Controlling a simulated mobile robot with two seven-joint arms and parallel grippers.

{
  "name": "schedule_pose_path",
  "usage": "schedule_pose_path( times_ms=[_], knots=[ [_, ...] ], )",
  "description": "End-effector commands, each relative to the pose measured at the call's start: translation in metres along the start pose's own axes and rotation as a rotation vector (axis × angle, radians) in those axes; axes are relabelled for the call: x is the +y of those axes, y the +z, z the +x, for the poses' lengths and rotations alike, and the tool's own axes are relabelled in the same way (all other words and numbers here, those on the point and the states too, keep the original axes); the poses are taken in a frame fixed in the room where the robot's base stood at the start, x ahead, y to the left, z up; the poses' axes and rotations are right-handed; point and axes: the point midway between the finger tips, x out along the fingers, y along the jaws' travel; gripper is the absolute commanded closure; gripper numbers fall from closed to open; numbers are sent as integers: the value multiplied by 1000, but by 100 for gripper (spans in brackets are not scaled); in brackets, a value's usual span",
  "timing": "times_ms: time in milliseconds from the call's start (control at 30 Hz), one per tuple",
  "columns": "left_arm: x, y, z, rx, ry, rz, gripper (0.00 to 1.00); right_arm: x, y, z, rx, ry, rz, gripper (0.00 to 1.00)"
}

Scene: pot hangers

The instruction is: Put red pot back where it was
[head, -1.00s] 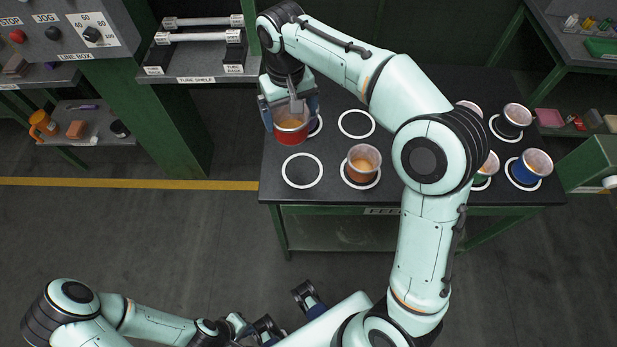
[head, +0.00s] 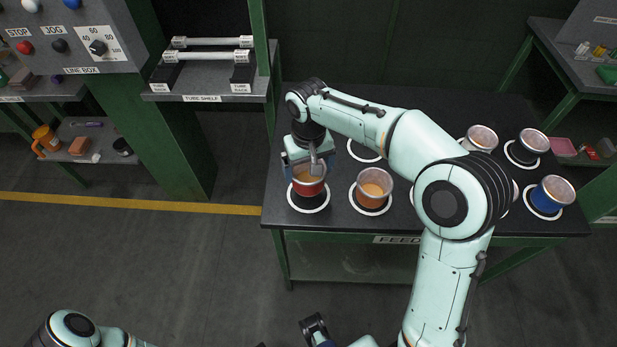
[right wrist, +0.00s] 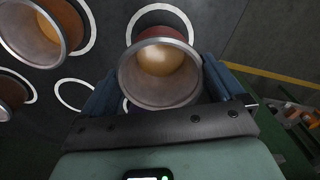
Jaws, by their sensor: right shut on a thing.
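The red pot (head: 310,189) has a pale metal rim and orange contents. My right gripper (head: 309,171) is shut on it, with blue fingers at both sides. The pot is over the front-left white ring (head: 297,207) on the dark table; I cannot tell whether its base touches. In the right wrist view the pot (right wrist: 158,78) sits between the fingers, its base inside a white ring (right wrist: 160,8). A dark gripper part shows at the bottom edge of the head view, but I cannot tell its opening.
A brown-orange pot (head: 372,190) stands on the neighbouring ring, close to the right. A blue pot (head: 552,194) and others stand at the table's right. An empty ring (head: 363,157) lies behind. The tube shelf (head: 205,91) is at back left.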

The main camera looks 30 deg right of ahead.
Motion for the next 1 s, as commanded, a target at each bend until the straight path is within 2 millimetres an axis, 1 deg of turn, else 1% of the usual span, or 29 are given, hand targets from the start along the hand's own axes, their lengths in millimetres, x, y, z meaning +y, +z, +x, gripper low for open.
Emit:
schedule_pose_path(
  times_ms=[100,233,300,567,700,733,1000],
  knots=[
    [0,-1,3,4,1,0,100,1,1,19,-4,1,1,43],
    [-1,-2,5,7,2,1,100,0,0,37,-2,0,1,43],
    [-1,-3,5,8,2,1,100,0,0,40,-2,0,1,43],
    [0,-3,5,9,2,1,100,0,0,40,0,-1,1,43],
    [-1,-4,6,11,3,1,100,0,0,45,0,0,1,43],
    [-1,-4,6,11,3,1,100,0,0,44,-1,0,1,0],
    [0,-3,4,10,2,1,100,0,0,41,-1,0,1,0]
  ],
)
